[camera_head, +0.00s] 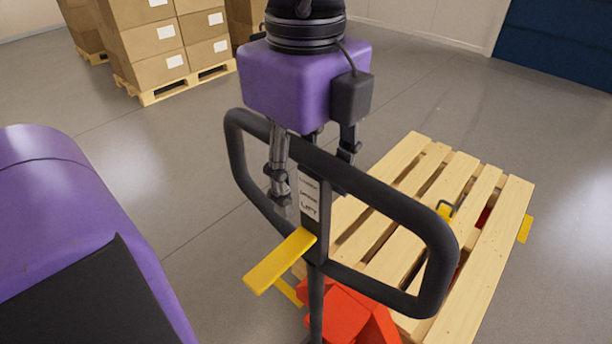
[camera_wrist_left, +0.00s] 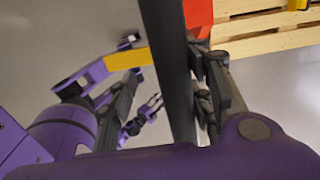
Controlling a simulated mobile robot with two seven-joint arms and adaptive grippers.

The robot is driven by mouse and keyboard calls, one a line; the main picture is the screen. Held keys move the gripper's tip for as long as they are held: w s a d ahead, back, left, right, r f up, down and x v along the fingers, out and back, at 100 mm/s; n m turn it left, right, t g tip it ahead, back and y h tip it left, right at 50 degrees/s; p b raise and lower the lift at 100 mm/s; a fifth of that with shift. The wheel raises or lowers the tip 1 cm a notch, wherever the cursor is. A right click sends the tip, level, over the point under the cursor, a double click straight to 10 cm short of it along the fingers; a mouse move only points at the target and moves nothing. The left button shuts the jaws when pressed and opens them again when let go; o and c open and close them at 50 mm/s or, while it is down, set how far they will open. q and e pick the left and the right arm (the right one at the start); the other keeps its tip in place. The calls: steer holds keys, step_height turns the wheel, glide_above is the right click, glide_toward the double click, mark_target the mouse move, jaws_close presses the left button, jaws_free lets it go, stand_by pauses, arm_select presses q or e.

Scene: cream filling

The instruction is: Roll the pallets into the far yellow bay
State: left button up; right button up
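The pallet jack's black loop handle (camera_head: 430,240) stands in front of me in the head view, with a yellow lever (camera_head: 279,262) and a red body (camera_head: 345,315). A wooden pallet (camera_head: 500,235) sits over the jack. My left gripper (camera_head: 313,170) is at the handle's upper bar, with fingers on either side. In the left wrist view, the dark bar (camera_wrist_left: 170,70) passes between its spread fingers, close to the right finger, with a gap on the left. Purple and dark parts at the left there may be my right arm; its gripper state is unclear.
Stacked cardboard boxes (camera_head: 165,45) stand on another pallet (camera_head: 160,92) at the back left. A dark blue panel (camera_head: 565,40) is at the back right. Grey floor is clear between.

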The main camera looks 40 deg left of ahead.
arm_select(q)
step_height(320, 180, up, 12)
stand_by(0.5)
